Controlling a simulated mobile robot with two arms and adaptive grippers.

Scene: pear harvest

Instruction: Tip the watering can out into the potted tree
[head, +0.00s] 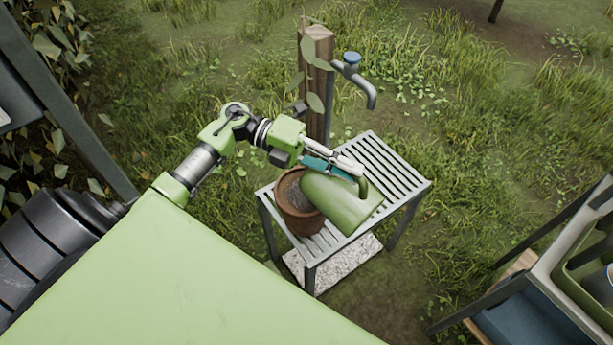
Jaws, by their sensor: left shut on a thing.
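The green watering can (337,203) is tilted over toward the pot at the middle of the head view. My left gripper (352,172) is shut on its handle, at the can's upper side. The terracotta pot (297,211) with dark soil stands on the slatted grey table (384,163), left of the can. Thin leafy growth (315,102) rises above the pot in front of the wooden post. The can's lower left side overlaps the pot's rim in the picture; I cannot tell whether they touch. Its spout and any water are hidden. My right gripper is not in view.
A wooden post (317,62) with a blue-topped tap (358,75) stands behind the table. A pale stone slab (333,265) lies beneath. A rack with bins (580,265) is at the lower right. Slats right of the can are bare, with open grass beyond.

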